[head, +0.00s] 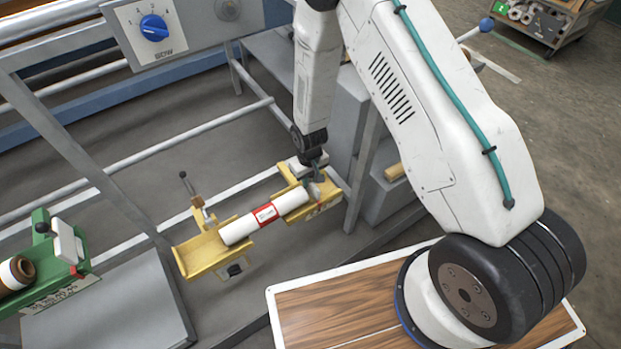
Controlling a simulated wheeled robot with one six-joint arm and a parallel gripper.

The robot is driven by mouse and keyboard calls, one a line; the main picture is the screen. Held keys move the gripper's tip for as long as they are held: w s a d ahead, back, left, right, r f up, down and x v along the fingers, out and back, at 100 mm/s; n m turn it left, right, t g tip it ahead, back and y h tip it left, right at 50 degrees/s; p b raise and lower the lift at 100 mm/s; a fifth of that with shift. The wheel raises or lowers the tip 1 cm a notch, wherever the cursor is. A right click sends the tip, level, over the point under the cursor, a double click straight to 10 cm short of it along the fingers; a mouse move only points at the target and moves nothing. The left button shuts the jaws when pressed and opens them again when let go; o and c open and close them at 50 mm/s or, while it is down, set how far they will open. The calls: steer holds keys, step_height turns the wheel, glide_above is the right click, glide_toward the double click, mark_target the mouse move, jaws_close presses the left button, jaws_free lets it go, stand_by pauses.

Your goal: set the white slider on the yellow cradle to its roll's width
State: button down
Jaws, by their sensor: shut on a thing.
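The yellow cradle (205,251) stands on the frame in the middle of the head view. A white roll (240,228) with a red label (266,214) lies across it. The white slider (301,165) is at the cradle's right end, close to the roll's right end. My gripper (312,181) reaches down from above and is shut on the slider, whose middle it partly hides. I cannot tell whether the slider touches the roll's end. The width scale on the cradle's front is too small to read.
A green cradle (50,283) with its own white block (66,241) and a brown-cored roll (17,272) stands at left. A lever (190,188) rises behind the yellow cradle. A panel with a blue knob (154,28) is above. Grey boxes (391,193) stand at right.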

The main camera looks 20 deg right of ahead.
mark_target(301, 187)
steer(key=shift+a, duration=0.1)
steer(key=shift+s+a, duration=0.25)
steer(key=shift+a, duration=0.45)
steer(key=shift+s+a, duration=0.2)
steer(key=shift+a, duration=0.5)
steer(key=c, duration=1.2)
jaws_free()
steer(key=shift+r, duration=0.1)
step_height(301, 187, up, 8)
steer(key=shift+f, duration=0.2)
